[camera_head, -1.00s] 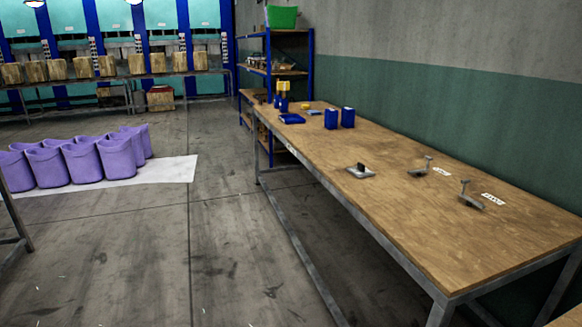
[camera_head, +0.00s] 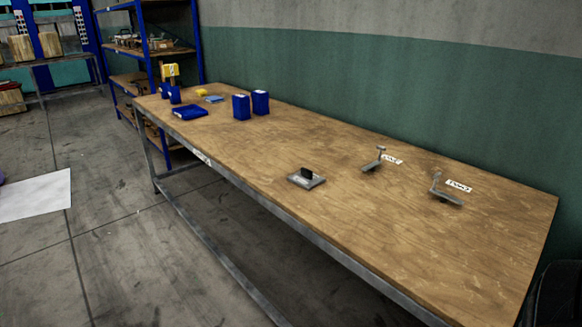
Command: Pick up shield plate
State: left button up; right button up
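A small flat grey metal plate with a dark upright block on it (camera_head: 312,183) lies on the wooden workbench (camera_head: 260,160), near its front edge. Farther right are two small grey metal pieces with upright posts, one left (camera_head: 373,163) and one right (camera_head: 446,197). Each has a white label beside it, too small to read. I cannot tell which of these is the shield plate. Neither of my grippers is in view.
Blue boxes (camera_head: 241,107), a flat blue bin (camera_head: 190,112) and small yellow items (camera_head: 202,92) stand at the bench's far left end. A blue shelf rack (camera_head: 198,50) is behind it. A green wall (camera_head: 400,100) runs along the back. Floor (camera_head: 110,230) at left is open.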

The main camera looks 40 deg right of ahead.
aim_at(304, 178)
jog(key=i+j+z, duration=0.1)
jog(key=i+z, duration=0.3)
jog(key=i, duration=0.15)
jog(key=i+j+z, duration=0.4)
jog(key=i+l, duration=0.1)
